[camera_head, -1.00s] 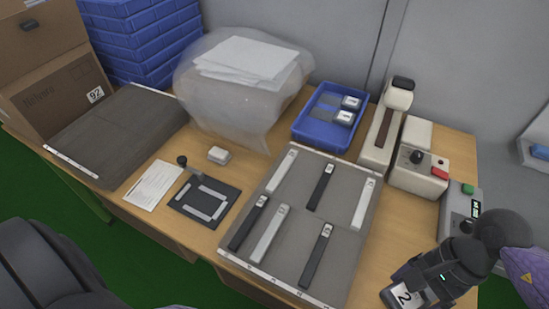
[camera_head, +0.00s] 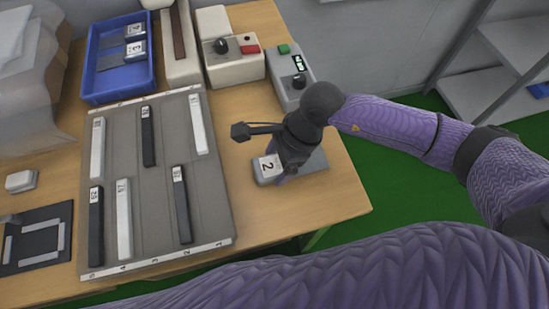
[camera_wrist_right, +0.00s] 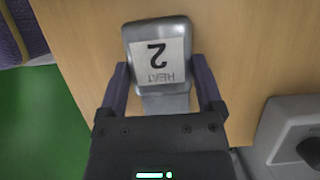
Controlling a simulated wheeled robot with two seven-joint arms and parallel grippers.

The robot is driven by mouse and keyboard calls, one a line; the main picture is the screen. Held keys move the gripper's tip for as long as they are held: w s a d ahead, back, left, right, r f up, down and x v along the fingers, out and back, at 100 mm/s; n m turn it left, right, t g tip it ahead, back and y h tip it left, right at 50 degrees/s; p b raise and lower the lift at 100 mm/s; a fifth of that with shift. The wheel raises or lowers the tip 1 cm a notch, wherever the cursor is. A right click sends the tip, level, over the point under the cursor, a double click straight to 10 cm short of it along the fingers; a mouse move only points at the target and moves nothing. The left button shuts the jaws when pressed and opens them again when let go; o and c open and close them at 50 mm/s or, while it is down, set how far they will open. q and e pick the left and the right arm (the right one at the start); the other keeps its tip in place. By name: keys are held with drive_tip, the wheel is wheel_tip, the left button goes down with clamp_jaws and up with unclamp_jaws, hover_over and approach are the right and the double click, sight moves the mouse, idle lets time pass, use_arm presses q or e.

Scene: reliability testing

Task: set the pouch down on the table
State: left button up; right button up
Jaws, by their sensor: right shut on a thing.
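The grey pouch (camera_head: 265,170) has a white label reading 2. It is at the right part of the wooden table (camera_head: 240,205), right of the grey mat. My right gripper (camera_head: 284,167) is over the pouch, with its fingers on either side of it. In the right wrist view, the pouch (camera_wrist_right: 160,50) sits between the two fingers (camera_wrist_right: 161,82), its label reading HEAT 2 upside down. The pouch looks flat and very close to the tabletop; I cannot tell whether it touches. My left gripper is out of view.
The grey mat (camera_head: 165,217) holds several dark and light strips. A grey box with a green button (camera_head: 287,84) and a cream control box (camera_head: 232,68) stand behind the pouch. A blue tray (camera_head: 119,85) is at back left. The table's right edge is close to the pouch.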

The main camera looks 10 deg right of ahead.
drive_tip(key=shift+f, duration=0.7)
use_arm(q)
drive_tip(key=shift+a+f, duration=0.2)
use_arm(e)
drive_tip(key=shift+r, duration=0.15)
drive_tip(key=o, duration=1)
drive_tip(key=shift+r, duration=0.1)
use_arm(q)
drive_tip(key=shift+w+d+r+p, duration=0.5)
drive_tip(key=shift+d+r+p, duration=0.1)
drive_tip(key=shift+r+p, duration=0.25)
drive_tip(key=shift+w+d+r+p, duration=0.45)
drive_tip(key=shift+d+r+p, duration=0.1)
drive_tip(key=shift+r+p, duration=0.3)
use_arm(e)
drive_tip(key=v, duration=1.2)
